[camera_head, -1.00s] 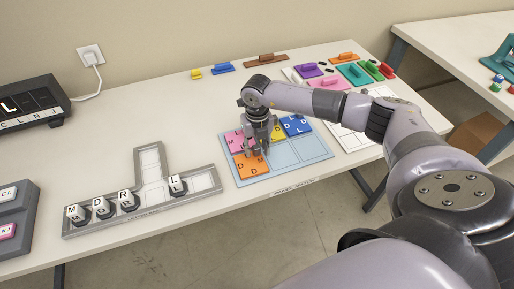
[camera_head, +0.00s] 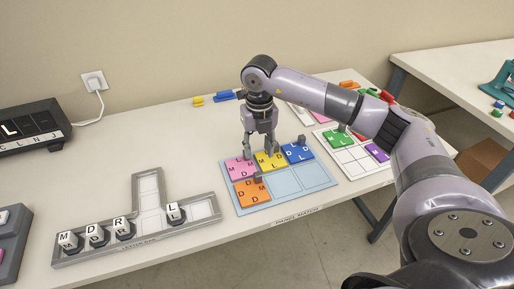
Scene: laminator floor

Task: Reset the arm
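My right gripper (camera_head: 261,143) hangs from the arm coming in from the right, fingers pointing down above the light blue panel board (camera_head: 283,184). Its fingers are apart, with nothing visible between them. Behind and below it on the board are a pink tile (camera_head: 240,170), a yellow tile (camera_head: 270,161), a blue tile (camera_head: 298,152) and an orange tile (camera_head: 249,193), all lettered and with small knobs. Several board squares at the right and front are bare. My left gripper is not in view.
A grey letter tray (camera_head: 150,222) with several lettered blocks stands at the left. A white grid board (camera_head: 350,160) with green and purple tiles lies right of the panel board, partly behind my arm. A dark display unit (camera_head: 34,120) stands at the far left. Coloured pieces lie along the back.

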